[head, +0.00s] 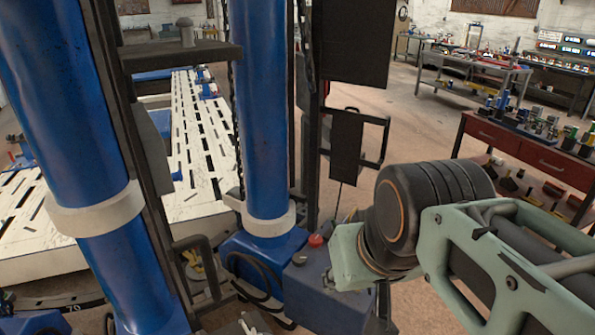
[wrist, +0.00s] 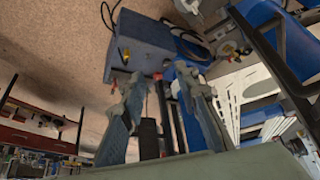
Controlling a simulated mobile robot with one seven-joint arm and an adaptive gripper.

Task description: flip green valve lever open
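I cannot make out a green valve lever in either view. A blue box (head: 325,288) with a red knob (head: 315,241) on top stands at the foot of the blue column in the head view. The blue box also shows in the wrist view (wrist: 150,42), with a small yellow part (wrist: 126,55) on it. My gripper (wrist: 160,80) is open in the wrist view, with its two fingers apart and nothing held between them. The box lies beyond the fingertips. In the head view my arm hides part of the area right of the box.
Blue columns (head: 262,120) and dark upright bars stand close in front. A white slotted frame bench (head: 185,140) lies behind them. Black hoses (head: 255,275) loop beside the box. A red workbench (head: 535,155) with tools stands at right. Open floor lies between.

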